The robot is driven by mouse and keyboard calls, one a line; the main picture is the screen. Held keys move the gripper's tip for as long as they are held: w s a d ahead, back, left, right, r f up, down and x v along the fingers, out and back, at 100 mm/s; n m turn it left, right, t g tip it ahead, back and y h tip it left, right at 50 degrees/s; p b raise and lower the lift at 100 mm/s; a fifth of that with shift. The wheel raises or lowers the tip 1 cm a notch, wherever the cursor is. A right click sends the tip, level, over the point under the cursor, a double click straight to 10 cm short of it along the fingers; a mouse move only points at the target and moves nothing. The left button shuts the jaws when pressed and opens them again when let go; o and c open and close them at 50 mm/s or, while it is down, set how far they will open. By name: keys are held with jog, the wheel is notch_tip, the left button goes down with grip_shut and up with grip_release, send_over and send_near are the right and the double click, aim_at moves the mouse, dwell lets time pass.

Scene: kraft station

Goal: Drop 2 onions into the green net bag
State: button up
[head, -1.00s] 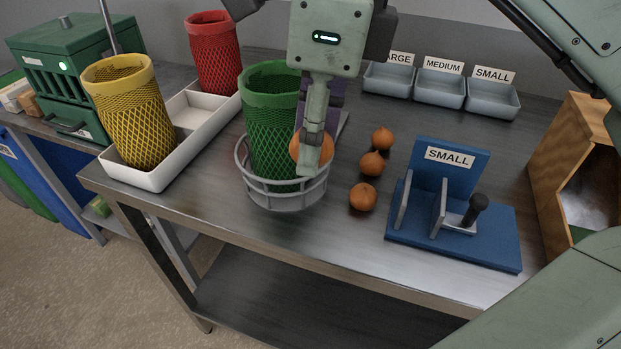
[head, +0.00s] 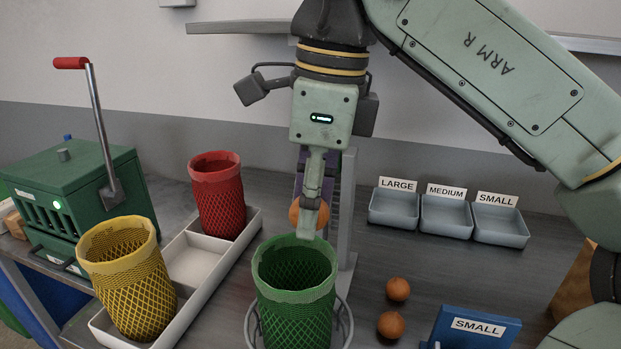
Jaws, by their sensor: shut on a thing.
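The green net bag (head: 297,303) stands upright in a grey wire ring holder (head: 344,323), its mouth open upward. My gripper (head: 308,224) is shut on an onion (head: 295,212), above and slightly behind the right part of the bag's rim. Part of the onion is hidden behind a finger. Two more onions lie on the steel table right of the bag: one farther back (head: 398,289) and one nearer (head: 391,325). The bottom inside the bag cannot be seen.
A yellow net bag (head: 130,285) and a red net bag (head: 219,200) stand in a white tray (head: 253,222) at left. Grey bins labelled large, medium and small (head: 499,226) stand at the back right. A blue stand (head: 470,328) marked small is at front right.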

jog(key=shift+f, duration=0.95)
jog(key=o, duration=1.2)
jog(key=shift+c, duration=0.2)
jog(key=shift+r, duration=0.1)
